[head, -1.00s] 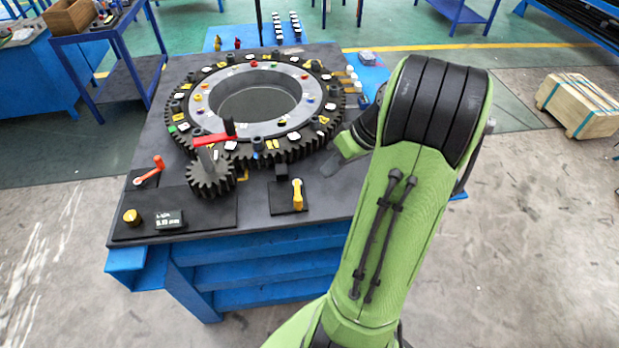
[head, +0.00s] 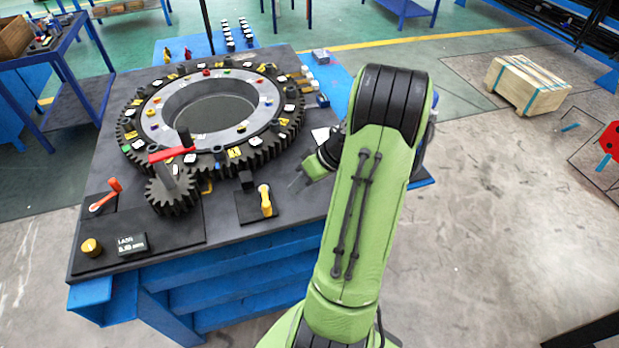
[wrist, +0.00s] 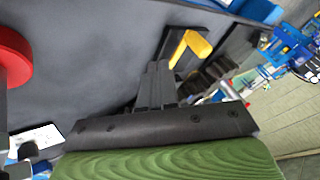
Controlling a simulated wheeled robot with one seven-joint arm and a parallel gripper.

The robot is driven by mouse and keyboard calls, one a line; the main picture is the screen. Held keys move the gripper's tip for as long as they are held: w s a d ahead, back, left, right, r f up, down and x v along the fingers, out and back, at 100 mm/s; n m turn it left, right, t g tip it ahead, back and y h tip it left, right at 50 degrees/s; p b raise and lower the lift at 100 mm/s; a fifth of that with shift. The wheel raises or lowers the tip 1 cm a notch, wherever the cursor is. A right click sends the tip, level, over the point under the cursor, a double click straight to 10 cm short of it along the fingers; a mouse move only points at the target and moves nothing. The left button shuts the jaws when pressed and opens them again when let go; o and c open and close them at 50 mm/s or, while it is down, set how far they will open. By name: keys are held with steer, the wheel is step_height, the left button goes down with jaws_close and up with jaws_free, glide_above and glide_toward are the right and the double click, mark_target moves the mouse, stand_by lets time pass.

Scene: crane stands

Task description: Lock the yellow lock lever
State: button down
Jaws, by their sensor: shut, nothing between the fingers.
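The yellow lock lever (head: 265,200) stands on a small black plate (head: 245,210) near the front edge of the table, with a black block (head: 247,180) just behind it. It also shows in the wrist view (wrist: 197,43), beyond my fingertips. My gripper (head: 295,185) is to the right of the lever in the head view, apart from it, and partly hidden by my arm. In the wrist view my gripper (wrist: 160,75) has its fingers together, with nothing between them.
A large black ring gear (head: 215,115) fills the back of the table. A small gear (head: 172,190) with a red crank (head: 170,154) stands left of the lever. An orange-red lever (head: 107,194), yellow knob (head: 91,247) and display (head: 132,244) are at the front left.

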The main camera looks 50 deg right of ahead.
mark_target(264, 196)
steer(key=shift+x, duration=1.15)
steer(key=a, duration=0.2)
steer(key=shift+w+a+r, duration=0.1)
steer(key=shift+w+a, duration=0.2)
steer(key=shift+a, duration=0.55)
steer(key=shift+w, duration=0.1)
